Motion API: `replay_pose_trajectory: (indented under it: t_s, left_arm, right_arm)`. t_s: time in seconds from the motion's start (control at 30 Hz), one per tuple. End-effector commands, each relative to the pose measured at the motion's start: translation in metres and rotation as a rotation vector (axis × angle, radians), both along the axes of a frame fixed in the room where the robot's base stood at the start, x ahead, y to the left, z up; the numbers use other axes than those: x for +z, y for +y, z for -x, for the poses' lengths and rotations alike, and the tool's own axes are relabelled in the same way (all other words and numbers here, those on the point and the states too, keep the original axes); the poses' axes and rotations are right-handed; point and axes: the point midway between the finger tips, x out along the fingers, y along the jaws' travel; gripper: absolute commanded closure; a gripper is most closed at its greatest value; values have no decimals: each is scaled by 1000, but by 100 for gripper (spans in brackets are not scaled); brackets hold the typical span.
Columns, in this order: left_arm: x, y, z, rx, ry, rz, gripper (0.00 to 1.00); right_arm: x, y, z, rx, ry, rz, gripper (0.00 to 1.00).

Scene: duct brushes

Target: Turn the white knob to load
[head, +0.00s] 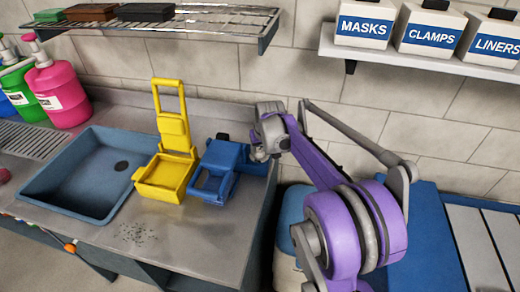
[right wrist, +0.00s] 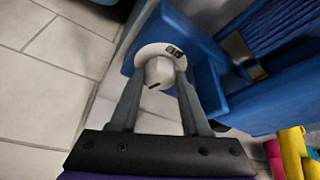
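The white knob (right wrist: 158,72) sits on a round white dial with small dark markings, on the side of a blue unit (right wrist: 205,75). A dark mark shows on the knob. My right gripper (right wrist: 160,75) has one grey finger on each side of the knob, and both fingertips appear to press against it. In the head view my right gripper (head: 265,148) is at the right side of the blue unit (head: 218,168); the knob is hidden there. My left gripper is not in view.
A yellow unit (head: 168,170) with a raised handle stands left of the blue one. A blue sink (head: 90,175) and pink bottle (head: 58,92) are further left. A wire rack (head: 190,20) and a shelf with labelled boxes (head: 430,35) hang above.

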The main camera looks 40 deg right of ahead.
Motion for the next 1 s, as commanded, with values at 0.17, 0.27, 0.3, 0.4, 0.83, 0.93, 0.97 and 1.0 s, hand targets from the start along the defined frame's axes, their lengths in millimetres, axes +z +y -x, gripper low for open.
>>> replay_pose_trajectory:
  t_s: [0.17, 0.27, 0.3, 0.4, 0.83, 0.93, 0.97, 1.0]
  left_arm:
    - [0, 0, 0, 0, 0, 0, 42]
    - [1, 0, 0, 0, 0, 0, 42]
    - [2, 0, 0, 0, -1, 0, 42]
    - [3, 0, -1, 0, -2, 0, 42]
    - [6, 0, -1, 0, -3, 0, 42]
    - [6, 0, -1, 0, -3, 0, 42]
    - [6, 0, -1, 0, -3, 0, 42]
    - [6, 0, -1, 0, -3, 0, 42]
  right_arm:
    - [0, 0, 0, 1, 0, 0, 100]
    - [0, -1, 0, 26, 1, 0, 100]
    - [0, -1, 0, 49, 1, -1, 100]
    - [1, -2, 1, 126, 2, -2, 100]
    - [0, -2, 0, 264, 0, 0, 100]
    - [0, -2, 0, 263, 0, 1, 100]
    - [0, -2, 0, 263, 0, 1, 50]
    - [0, -2, 0, 263, 0, 1, 43]
